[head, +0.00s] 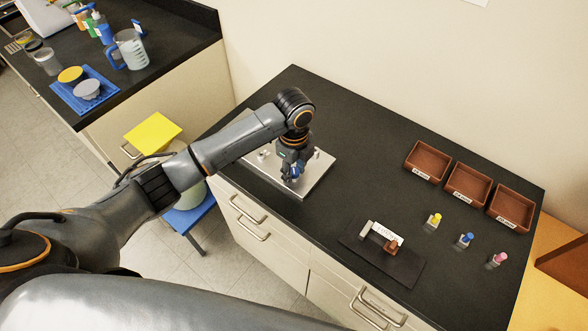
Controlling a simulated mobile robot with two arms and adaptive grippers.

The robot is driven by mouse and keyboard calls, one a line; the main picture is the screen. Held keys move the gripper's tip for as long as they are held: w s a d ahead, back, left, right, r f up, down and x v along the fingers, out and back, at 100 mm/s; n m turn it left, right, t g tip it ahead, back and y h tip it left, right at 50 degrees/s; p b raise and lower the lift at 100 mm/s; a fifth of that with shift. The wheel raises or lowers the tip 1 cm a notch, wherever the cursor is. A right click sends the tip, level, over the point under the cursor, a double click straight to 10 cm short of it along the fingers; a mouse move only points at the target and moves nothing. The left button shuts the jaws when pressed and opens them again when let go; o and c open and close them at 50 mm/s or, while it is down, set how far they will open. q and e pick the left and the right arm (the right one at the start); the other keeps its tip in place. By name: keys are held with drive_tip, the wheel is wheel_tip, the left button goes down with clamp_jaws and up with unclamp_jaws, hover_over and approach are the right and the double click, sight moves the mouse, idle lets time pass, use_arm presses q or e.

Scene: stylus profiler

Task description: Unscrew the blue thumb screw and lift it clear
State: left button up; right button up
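My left gripper (291,180) points down over a silver metal plate (318,172) on the black bench. A small patch of blue (295,171) shows at its fingers. It may be the blue thumb screw, but the fingers and wrist cover most of it. I cannot tell whether the fingers are closed on it or only around it, or whether it is seated in the plate. Several small pale knobs or posts stand on the plate, partly behind my arm. My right gripper is not in view.
Three brown trays (468,187) stand at the bench's right. Small pieces with yellow (434,220), blue (466,240) and pink (499,259) tops stand before them. A dark mat (405,270) with small parts lies near the front edge. Bench between plate and trays is clear.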

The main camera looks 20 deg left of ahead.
use_arm(q)
drive_tip(key=shift+m, duration=1)
drive_tip(key=shift+p, duration=0.45)
drive_tip(key=shift+c, duration=0.4)
clamp_jaws()
